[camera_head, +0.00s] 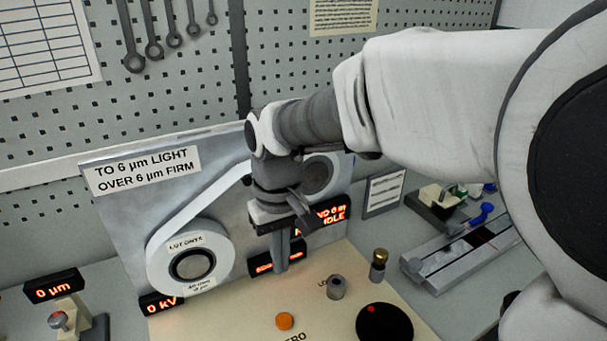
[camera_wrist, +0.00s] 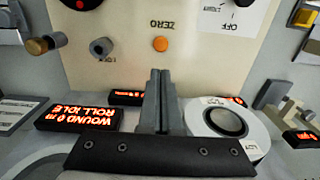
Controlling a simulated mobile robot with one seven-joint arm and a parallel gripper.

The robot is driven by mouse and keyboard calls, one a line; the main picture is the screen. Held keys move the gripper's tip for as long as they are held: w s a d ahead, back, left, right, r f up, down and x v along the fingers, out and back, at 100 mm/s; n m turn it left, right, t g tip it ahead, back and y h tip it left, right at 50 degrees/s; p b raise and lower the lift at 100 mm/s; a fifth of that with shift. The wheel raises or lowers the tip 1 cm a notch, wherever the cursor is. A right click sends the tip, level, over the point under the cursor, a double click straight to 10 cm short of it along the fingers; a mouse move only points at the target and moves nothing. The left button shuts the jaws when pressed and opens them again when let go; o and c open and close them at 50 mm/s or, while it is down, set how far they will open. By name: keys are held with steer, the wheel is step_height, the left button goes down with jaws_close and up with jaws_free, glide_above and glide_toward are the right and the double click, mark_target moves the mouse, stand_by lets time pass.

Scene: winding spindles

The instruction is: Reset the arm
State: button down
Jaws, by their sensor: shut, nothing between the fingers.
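My gripper (camera_head: 281,262) hangs from my arm in front of the metal back panel, fingers pointing down. In the wrist view my gripper (camera_wrist: 158,75) has its two fingers pressed together with nothing between them. It is above the cream control board (camera_head: 237,325), and I see no contact with anything. The white roll marked LOT ONYX (camera_head: 222,262) is left of it, with a strip running up behind my arm. The second spindle (camera_head: 318,178) is partly hidden by my arm.
On the board are an orange button (camera_head: 285,321), a grey knob (camera_head: 336,287), a brass-topped post (camera_head: 378,262) and a black dial (camera_head: 384,325). Displays stand close by, including 0 kV (camera_head: 161,302) and 0 µm (camera_head: 53,288). A slide rail (camera_head: 460,252) is at right.

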steer(key=s+d+r+m+t+p, duration=0.2)
steer(key=s+d+r, duration=0.3)
steer(key=d, duration=0.5)
steer(key=s+d+r+m+t+p, duration=0.3)
steer(key=s+d+r+m, duration=0.1)
steer(key=d, duration=0.6)
step_height(320, 180, up, 2)
steer(key=shift+s+d+r+t+p, duration=0.1)
steer(key=shift+s+d+t+p, duration=0.25)
steer(key=shift+s, duration=0.4)
